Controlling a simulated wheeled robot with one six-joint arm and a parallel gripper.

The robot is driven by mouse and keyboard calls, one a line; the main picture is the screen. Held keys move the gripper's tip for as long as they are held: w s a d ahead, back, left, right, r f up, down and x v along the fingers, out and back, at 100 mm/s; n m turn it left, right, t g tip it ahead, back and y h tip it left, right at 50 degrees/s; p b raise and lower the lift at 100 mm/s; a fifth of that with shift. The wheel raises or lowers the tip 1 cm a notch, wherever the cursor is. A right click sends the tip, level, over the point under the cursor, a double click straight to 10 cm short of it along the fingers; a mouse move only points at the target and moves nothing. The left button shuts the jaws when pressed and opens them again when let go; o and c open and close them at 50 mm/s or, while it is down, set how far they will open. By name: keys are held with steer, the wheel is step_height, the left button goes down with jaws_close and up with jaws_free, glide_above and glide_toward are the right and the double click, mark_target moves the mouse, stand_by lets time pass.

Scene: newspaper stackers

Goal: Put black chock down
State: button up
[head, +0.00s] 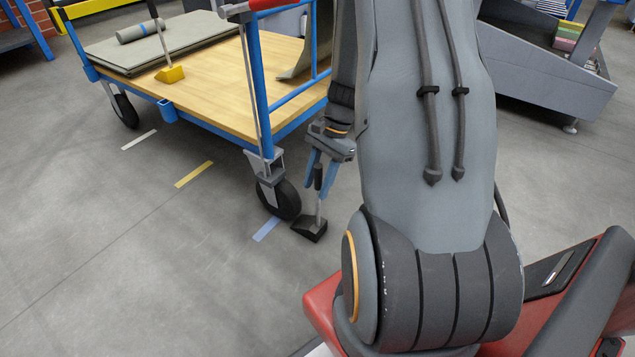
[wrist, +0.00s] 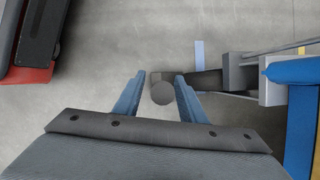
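The black chock (head: 310,231) is a dark wedge with an upright grey rod and a black grip on top. It appears to rest on the floor beside the cart's near wheel (head: 280,199), close to a blue floor strip (head: 268,229). My gripper (head: 319,182) points down over it with two blue fingers. In the wrist view, the round top of the chock's handle (wrist: 162,94) sits between the fingers, nearer the right one. A clear gap shows on its left, so the gripper (wrist: 159,77) is open around the handle. The wedge is partly hidden under the handle there.
The blue-framed cart with a wooden deck (head: 215,98) stands at the left. A yellow chock (head: 170,74) and a grey mat (head: 120,52) lie on it. A grey machine (head: 545,80) stands at the right back. The floor at the front left is clear.

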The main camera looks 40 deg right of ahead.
steer(key=shift+r, duration=0.1)
steer(key=p+v, duration=0.7)
steer(key=v, duration=0.5)
stand_by(0.4)
